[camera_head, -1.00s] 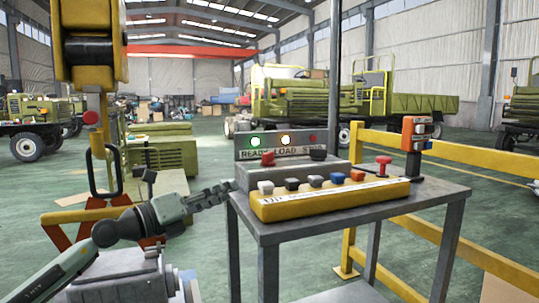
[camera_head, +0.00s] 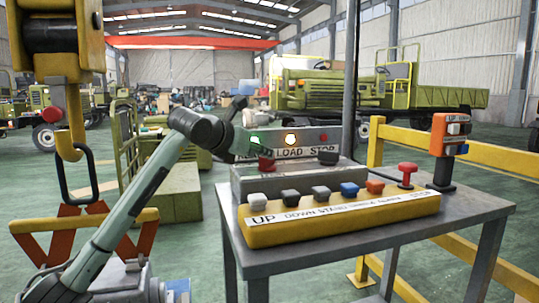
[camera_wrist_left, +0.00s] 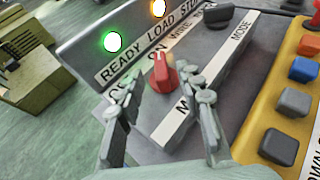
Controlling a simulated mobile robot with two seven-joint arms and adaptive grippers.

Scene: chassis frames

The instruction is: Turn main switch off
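The red rotary knob (camera_wrist_left: 163,74), apparently the main switch, sits on the grey control box (camera_head: 296,183). It also shows in the head view (camera_head: 266,165). Labels beside it are partly covered by my fingers; "ON" and a letter "M" can be read. My left gripper (camera_wrist_left: 158,100) is open, its two fingers apart on either side of the knob, with no clear contact visible. In the head view the left arm reaches in from the left and its gripper is at the box's left end. My right gripper is not in view.
A black MODE knob (camera_wrist_left: 218,16) sits on the same box. The green READY lamp (camera_head: 255,140) and orange LOAD lamp (camera_head: 291,139) glow. A crane hook (camera_head: 70,140) hangs at left.

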